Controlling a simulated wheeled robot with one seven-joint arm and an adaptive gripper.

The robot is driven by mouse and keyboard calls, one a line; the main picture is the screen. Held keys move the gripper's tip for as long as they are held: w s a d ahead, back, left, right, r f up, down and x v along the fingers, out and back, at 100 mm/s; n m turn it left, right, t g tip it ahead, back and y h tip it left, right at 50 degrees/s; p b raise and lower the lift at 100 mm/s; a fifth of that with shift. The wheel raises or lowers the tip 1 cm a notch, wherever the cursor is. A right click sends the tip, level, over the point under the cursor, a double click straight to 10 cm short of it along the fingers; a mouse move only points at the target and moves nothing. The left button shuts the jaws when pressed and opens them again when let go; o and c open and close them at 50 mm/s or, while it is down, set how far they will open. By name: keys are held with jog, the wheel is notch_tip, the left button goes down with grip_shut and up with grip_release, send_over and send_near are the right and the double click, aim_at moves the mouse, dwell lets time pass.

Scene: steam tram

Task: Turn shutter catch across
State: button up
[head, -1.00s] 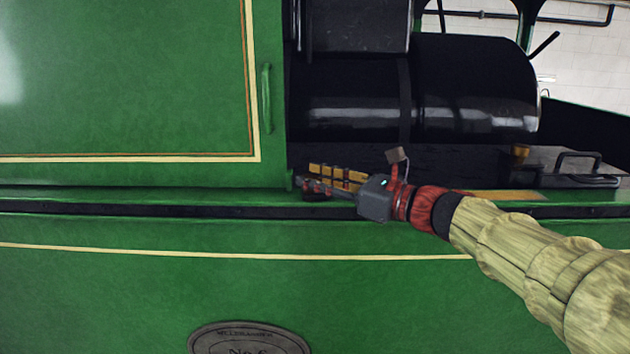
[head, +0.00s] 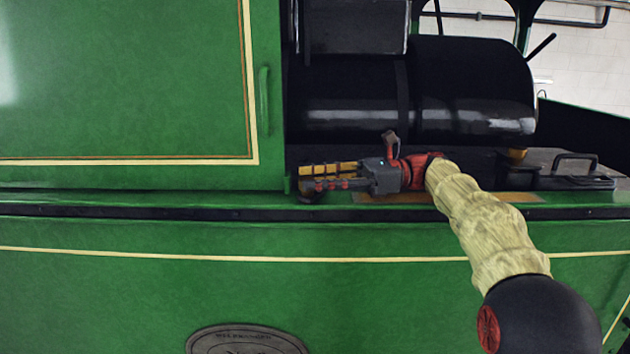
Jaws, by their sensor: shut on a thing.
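My gripper (head: 308,186) reaches in from the right at the ledge of the green tram side, its fingers pointing left. The fingertips are at the lower right corner of the large green panel (head: 120,90), close to its edge. The jaws are shut on a small dark thing at the tips, largely hidden by the fingers; I cannot tell its shape or which way it lies. I cannot make out the shutter catch apart from this. A green vertical handle (head: 263,100) stands on the panel's right edge, above my gripper and apart from it.
The black boiler (head: 420,90) lies behind and above my gripper. A dark box with a handle (head: 575,165) is on the right, near a brass fitting (head: 516,155). The green ledge (head: 130,200) runs below. An oval plate (head: 248,340) is at the bottom.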

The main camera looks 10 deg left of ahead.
jog(key=shift+r+n+g+h, duration=0.1)
jog(key=shift+n+g+h, duration=0.25)
jog(key=shift+g, duration=0.25)
jog(key=o, duration=1.1)
jog(key=shift+w, duration=0.1)
jog(key=shift+v, duration=3.75)
